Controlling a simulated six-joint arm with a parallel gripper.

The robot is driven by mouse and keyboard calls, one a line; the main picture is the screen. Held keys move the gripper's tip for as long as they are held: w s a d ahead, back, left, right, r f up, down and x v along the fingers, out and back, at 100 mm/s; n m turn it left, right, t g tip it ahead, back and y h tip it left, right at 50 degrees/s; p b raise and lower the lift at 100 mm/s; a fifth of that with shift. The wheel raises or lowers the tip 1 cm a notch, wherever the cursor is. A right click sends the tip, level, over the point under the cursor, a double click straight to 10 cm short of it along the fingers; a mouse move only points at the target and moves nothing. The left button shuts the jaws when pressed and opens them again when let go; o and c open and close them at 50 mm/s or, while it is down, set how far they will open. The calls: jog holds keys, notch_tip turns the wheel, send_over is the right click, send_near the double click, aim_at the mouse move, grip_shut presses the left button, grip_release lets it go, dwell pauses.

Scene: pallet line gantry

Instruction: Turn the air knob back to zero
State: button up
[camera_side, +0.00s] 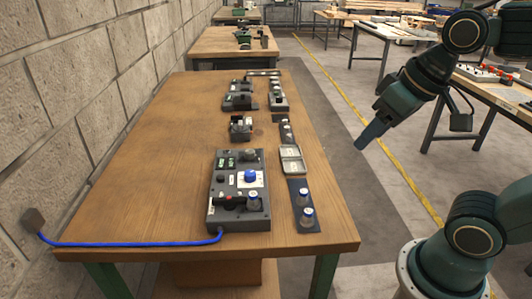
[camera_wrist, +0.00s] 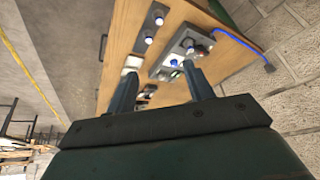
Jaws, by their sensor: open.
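A grey control box (camera_side: 216,209) sits near the front of the wooden table. A blue knob (camera_side: 250,176) on a white plate is on its top face; its exact setting is too small to read. The blue knob also shows in the wrist view (camera_wrist: 173,63). The box also carries a red part (camera_side: 228,199) and a blue-and-white knob (camera_side: 253,197) at its front. My gripper (camera_side: 363,144) hangs in the air right of the table, well apart from the box. In the wrist view its two fingers (camera_wrist: 163,90) are spread with nothing between them.
A dark plate (camera_side: 304,213) with two blue-and-white knobs stands right of the box. A grey tray (camera_side: 292,160) and several small devices (camera_side: 240,101) lie farther back. A blue cable (camera_side: 130,244) runs left to the wall. The table's left side is clear.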

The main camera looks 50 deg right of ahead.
jog(key=w+r+m+g, duration=0.1)
jog(key=w+r+m, duration=0.15)
jog(key=w, duration=0.55)
jog(key=m+g, duration=0.4)
jog(key=m, duration=0.6)
send_over(250, 172)
notch_tip(250, 172, down, 12)
jog(key=shift+n, duration=0.25)
notch_tip(250, 172, down, 14)
jog(key=shift+s+r, duration=0.1)
jog(key=c, duration=1)
